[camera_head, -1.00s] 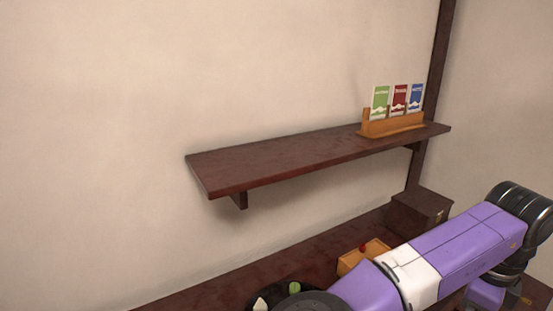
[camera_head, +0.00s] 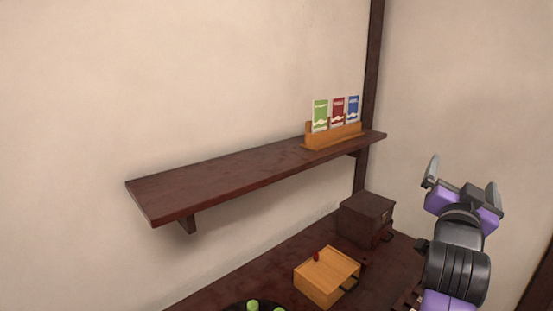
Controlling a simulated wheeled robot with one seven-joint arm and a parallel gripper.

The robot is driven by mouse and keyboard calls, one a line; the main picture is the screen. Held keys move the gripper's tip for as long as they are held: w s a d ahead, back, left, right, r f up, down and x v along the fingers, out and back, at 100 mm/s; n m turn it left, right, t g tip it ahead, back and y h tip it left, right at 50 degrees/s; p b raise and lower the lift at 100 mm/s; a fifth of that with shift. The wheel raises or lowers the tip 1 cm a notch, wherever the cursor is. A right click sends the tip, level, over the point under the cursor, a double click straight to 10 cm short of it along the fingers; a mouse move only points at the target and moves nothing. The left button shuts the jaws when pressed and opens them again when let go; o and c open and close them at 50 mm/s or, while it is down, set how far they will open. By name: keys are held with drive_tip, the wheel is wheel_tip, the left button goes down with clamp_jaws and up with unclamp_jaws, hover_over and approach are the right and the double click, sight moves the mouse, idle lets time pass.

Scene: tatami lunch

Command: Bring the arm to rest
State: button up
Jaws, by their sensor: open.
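My gripper (camera_head: 460,184) is at the right of the head view, with its two fingers pointing up and spread apart. It is open and nothing shows between the fingers. It stands in front of the bare right wall, apart from the shelf and from the things on the counter. My purple and black arm runs down from it out of the bottom of the picture, so most of the arm is hidden.
A dark wall shelf (camera_head: 215,184) carries a wooden holder (camera_head: 335,138) with green, red and blue cards. On the dark counter (camera_head: 262,272) below are a light wooden box (camera_head: 325,276), a dark chest (camera_head: 365,219) and a partly cut-off black dish with green pieces.

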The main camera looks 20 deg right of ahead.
drive_tip(key=s+a+f+n+t+y, duration=0.1)
drive_tip(key=a+f+n+t+y, duration=0.25)
drive_tip(key=a+n, duration=0.3)
drive_tip(key=s+a+f+n+t+y+p, duration=0.1)
drive_tip(key=s+a+f+n+t+y, duration=0.15)
drive_tip(key=a+n+t+y, duration=0.4)
drive_tip(key=s+a+f+n+t+y, duration=0.1)
drive_tip(key=a+f+n+y, duration=0.25)
drive_tip(key=a, duration=0.55)
drive_tip(key=s+a+f+g+y, duration=0.1)
drive_tip(key=s+a+f, duration=0.3)
drive_tip(key=s, duration=0.5)
drive_tip(key=s+a+f+m+g+y+p, duration=0.1)
drive_tip(key=s+a+f+g, duration=0.3)
drive_tip(key=s+f, duration=0.3)
drive_tip(key=s+a+f+g+y+p, duration=0.1)
drive_tip(key=s+a+f, duration=0.4)
drive_tip(key=s, duration=0.6)
drive_tip(key=shift+f+g+y, duration=0.35)
drive_tip(key=shift+g, duration=0.35)
drive_tip(key=shift+a, duration=0.1)
